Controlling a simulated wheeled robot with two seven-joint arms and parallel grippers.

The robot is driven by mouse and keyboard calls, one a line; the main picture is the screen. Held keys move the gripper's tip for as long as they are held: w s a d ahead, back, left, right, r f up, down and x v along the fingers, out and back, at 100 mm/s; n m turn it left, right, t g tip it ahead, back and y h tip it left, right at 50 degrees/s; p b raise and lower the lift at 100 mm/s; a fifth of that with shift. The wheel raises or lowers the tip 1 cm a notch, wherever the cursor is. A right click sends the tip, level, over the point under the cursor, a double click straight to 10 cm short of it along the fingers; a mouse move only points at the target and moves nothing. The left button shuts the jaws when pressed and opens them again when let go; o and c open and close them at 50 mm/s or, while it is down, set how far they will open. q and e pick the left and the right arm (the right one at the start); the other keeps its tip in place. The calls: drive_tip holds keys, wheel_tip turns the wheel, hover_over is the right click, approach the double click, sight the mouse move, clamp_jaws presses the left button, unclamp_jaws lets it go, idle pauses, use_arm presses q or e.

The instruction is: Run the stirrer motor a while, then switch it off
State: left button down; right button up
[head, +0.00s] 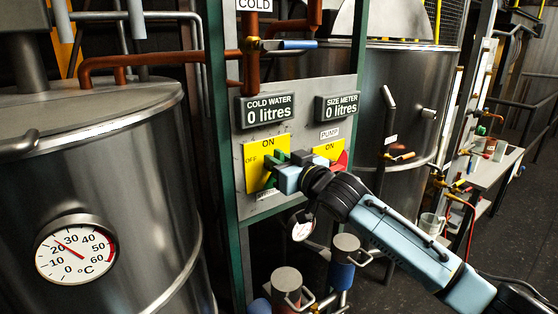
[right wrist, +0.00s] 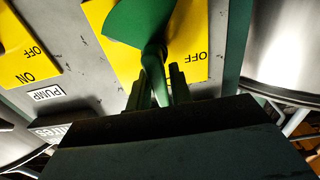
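A yellow switch plate marked ON and OFF (head: 254,174) sits at the lower left of the grey panel, with a green handle (right wrist: 141,22) on it. My right gripper (head: 281,163) is at this plate. In the right wrist view its two fingers (right wrist: 159,88) stand on either side of the handle's narrow stem and look closed on it. The gripper hides much of the handle in the head view, so I cannot tell whether it points at ON or OFF. My left gripper is not in view.
A second yellow plate (head: 328,150) with a red handle (head: 340,162), labelled PUMP (head: 330,134), is close on the right. A steel tank with a thermometer dial (head: 76,249) stands left, another tank (head: 420,95) behind right. Green frame posts flank the panel.

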clamp_jaws()
drive_tip(key=n+p, duration=0.2)
drive_tip(key=shift+s+a+n, duration=0.15)
drive_tip(key=shift+a+n, duration=0.1)
drive_tip(key=shift+n, duration=0.15)
drive_tip(key=n+p, duration=0.1)
drive_tip(key=n, duration=0.2)
drive_tip(key=a+f+n+p, duration=0.1)
drive_tip(key=n, duration=0.2)
drive_tip(key=s+n+p, duration=0.1)
drive_tip(key=n+p, duration=0.1)
drive_tip(key=n, duration=0.2)
drive_tip(key=shift+a+f, duration=0.2)
drive_tip(key=shift+f, duration=0.05)
drive_tip(key=shift+s+f+n+p, duration=0.1)
drive_tip(key=shift+f+n+p, duration=0.15)
drive_tip(key=shift+n, duration=1.05)
drive_tip(key=shift+f+n+p, duration=0.1)
drive_tip(key=shift+f+n, duration=0.25)
drive_tip(key=shift+n, duration=0.95)
